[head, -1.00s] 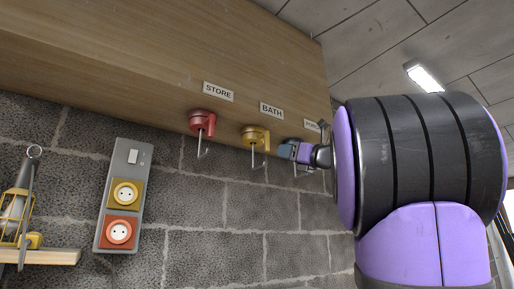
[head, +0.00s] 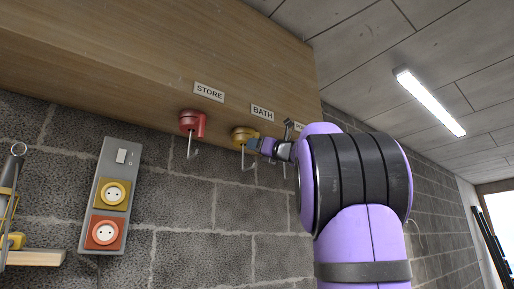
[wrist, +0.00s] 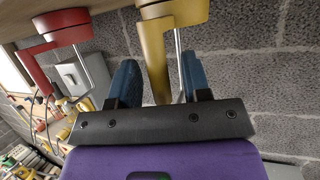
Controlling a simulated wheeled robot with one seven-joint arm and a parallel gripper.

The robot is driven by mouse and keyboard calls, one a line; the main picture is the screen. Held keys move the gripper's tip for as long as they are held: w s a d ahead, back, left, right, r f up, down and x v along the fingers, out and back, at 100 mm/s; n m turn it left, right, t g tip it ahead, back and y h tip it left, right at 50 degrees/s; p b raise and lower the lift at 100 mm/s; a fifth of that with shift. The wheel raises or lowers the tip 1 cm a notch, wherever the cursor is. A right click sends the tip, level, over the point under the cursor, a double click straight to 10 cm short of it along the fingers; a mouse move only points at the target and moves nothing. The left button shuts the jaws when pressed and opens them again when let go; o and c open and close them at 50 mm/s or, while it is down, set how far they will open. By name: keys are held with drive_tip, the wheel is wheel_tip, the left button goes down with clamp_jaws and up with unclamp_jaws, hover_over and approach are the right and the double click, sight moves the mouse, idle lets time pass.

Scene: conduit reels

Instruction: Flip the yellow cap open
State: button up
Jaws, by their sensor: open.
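The yellow cap (head: 241,133) hangs under the wooden board, below the BATH label, with a thin metal hook beneath it. In the wrist view the yellow cap (wrist: 172,10) is at the top, and its flat yellow tab reaches down between my fingers. My gripper (wrist: 158,78) is open, one blue finger on each side of the tab. I see a gap at the left finger; whether the right finger touches the tab or the metal rod I cannot tell. In the head view my gripper (head: 257,145) is just right of the cap, partly hidden by my wrist.
A red cap (head: 192,123) with its own hook hangs to the left under the STORE label (head: 209,92). A third label is partly hidden by my arm. A grey panel (head: 111,190) with a switch and two sockets is on the block wall. The wooden board (head: 150,60) is close above.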

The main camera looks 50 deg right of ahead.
clamp_jaws()
drive_tip(key=shift+w, duration=0.1)
drive_tip(key=shift+d, duration=0.15)
drive_tip(key=w+d+n+g+y, duration=0.1)
drive_tip(key=d+n+g+y, duration=0.5)
drive_tip(key=y, duration=0.9)
drive_tip(key=shift+n+g+y, duration=0.4)
drive_tip(key=shift+n+g, duration=0.1)
drive_tip(key=shift+n, duration=1.1)
drive_tip(key=shift+d, duration=0.1)
